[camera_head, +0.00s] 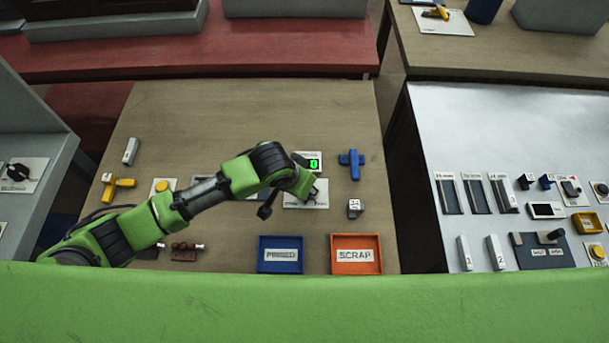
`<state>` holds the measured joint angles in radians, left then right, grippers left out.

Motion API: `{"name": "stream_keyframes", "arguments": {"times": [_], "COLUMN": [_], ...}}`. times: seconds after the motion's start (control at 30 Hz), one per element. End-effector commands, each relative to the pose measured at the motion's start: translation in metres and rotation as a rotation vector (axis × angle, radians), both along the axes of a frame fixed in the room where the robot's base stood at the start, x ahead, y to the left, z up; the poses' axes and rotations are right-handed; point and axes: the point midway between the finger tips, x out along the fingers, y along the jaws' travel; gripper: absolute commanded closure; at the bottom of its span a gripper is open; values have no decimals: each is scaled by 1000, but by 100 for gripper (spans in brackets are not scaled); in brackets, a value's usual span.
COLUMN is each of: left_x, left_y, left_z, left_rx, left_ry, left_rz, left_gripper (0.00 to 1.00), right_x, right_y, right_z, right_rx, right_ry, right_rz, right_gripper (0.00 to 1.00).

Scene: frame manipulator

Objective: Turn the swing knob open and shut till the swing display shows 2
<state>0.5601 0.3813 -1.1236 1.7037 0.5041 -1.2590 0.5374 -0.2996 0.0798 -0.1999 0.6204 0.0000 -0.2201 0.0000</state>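A small display (314,163) with a green 0 lies on the wooden table; its label is too small to read. Just in front of it is a white plate (317,203), which my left gripper partly covers. The swing knob cannot be made out clearly; a dark part shows on the plate at the gripper's tip. My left arm reaches in from the left, and its gripper (309,194) is over this plate. Its fingers are too small and hidden to tell whether they are open or shut, or whether they touch the knob. My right gripper is not in view.
A blue cross-shaped piece (351,162) and a small grey block (355,208) are to the right. A blue tray (281,268) and an orange SCRAP tray (357,267) stand in front. A yellow handle (117,186) is at left. The table's far part is clear.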

Motion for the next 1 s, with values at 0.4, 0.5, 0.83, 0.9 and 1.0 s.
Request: {"name": "stream_keyframes", "arguments": {"times": [0.4,0.5,0.83,0.9,1.0], "left_x": [-4,-4,-3,-3,-3], "left_y": [-4,-4,-4,-4,-4], "left_z": [4,3,0,0,0], "left_rx": [-1,0,2,1,2], "left_ry": [8,7,4,4,3], "left_rz": [395,483,704,735,767], "left_gripper": [91,91,91,91,91], "right_x": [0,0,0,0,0], "right_y": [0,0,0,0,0], "right_z": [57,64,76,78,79], "right_rx": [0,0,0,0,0], "right_ry": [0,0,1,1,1], "right_rz": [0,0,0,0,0], "right_gripper": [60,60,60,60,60]}}
